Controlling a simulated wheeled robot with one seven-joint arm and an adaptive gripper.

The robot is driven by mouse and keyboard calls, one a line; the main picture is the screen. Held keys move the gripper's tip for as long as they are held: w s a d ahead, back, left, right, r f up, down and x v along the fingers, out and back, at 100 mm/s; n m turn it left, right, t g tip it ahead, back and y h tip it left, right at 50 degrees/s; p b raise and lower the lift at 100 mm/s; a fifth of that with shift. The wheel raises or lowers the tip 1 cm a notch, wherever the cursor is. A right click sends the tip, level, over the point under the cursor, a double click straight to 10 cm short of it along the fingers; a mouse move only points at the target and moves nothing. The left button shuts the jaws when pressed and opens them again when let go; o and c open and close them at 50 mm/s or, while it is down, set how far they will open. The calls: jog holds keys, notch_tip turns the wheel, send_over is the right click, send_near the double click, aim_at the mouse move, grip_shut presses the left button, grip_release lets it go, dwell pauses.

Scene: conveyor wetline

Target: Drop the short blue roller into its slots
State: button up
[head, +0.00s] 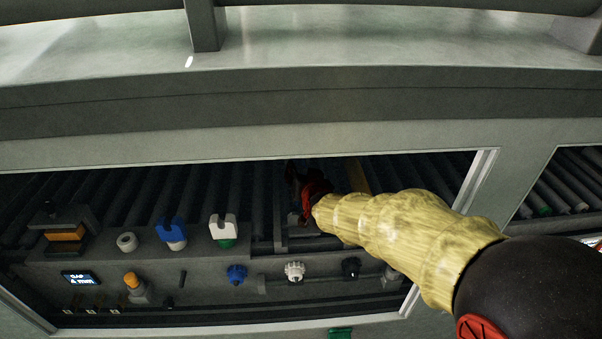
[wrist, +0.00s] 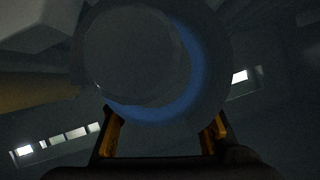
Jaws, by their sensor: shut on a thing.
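In the wrist view the blue roller (wrist: 186,88) shows end-on as a large dark round face with a blue rim. It fills the space just beyond my gripper (wrist: 163,118), whose two orange-yellow fingers stand on either side of its lower edge. My gripper is shut on it. In the head view my gripper (head: 308,190) is a dark red shape inside the machine opening, at the end of my yellow-sleeved arm. The roller cannot be made out there. A grey bracket (head: 297,225) lies just below the gripper; the slots cannot be told apart in the dark.
Dark conveyor rollers (head: 150,195) run behind the opening, bounded by a pale frame (head: 486,170). A ledge carries a blue-and-white part (head: 172,233), a green-and-white part (head: 223,230) and an orange block (head: 66,232). Several knobs (head: 294,271) line the panel below. An orange-yellow bar (head: 357,175) stands beside my gripper.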

jog(key=shift+f+b, duration=0.35)
dwell(0.3)
jog(key=shift+f, duration=0.35)
jog(key=shift+f+b, duration=1.45)
jog(key=shift+b, duration=0.1)
dwell(0.6)
jog(key=o, duration=1.4)
jog(key=shift+o, duration=0.2)
jog(key=shift+f, duration=0.1)
jog(key=v, duration=1.2)
